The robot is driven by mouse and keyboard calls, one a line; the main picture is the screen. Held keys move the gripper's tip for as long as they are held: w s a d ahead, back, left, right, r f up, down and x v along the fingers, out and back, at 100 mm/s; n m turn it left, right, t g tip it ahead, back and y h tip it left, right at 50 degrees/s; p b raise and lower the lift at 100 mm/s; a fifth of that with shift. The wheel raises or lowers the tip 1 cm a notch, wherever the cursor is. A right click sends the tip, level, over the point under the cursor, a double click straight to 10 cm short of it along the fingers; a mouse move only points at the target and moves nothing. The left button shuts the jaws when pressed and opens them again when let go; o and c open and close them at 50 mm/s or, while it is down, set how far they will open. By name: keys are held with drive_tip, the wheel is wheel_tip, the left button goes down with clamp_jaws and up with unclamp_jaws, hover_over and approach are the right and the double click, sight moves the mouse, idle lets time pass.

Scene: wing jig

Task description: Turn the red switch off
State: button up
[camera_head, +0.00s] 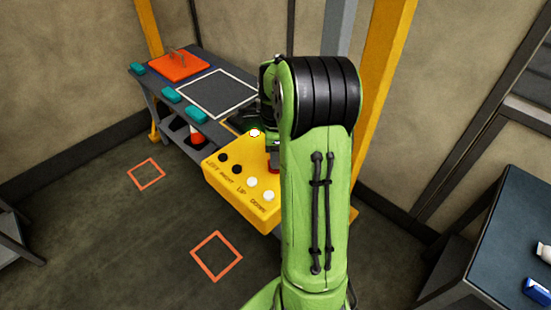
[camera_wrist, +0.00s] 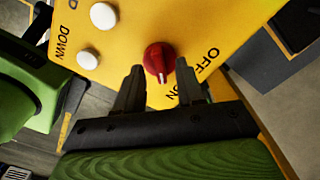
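The red switch (camera_wrist: 158,57) is a round knob on a yellow control box (camera_head: 235,190). In the wrist view its white mark points down toward the gripper, on the side of the "ON" lettering; "OFF" is printed to its right. In the head view only a sliver of red (camera_head: 273,170) shows beside my arm. My gripper (camera_wrist: 158,73) is open, its two dark fingertips apart on either side of the knob's lower part. Gaps show between the fingers and the knob; whether the tips reach down to its height I cannot tell.
White buttons (camera_wrist: 103,16) marked "DOWN" and "UP" and black buttons (camera_head: 237,169) share the box's top. A grey bench (camera_head: 215,70) with an orange plate (camera_head: 180,65) and teal blocks stands behind. A yellow post (camera_head: 383,80) rises behind my arm. Floor at left is open.

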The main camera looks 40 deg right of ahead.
drive_tip(key=shift+f, duration=0.6)
clamp_jaws()
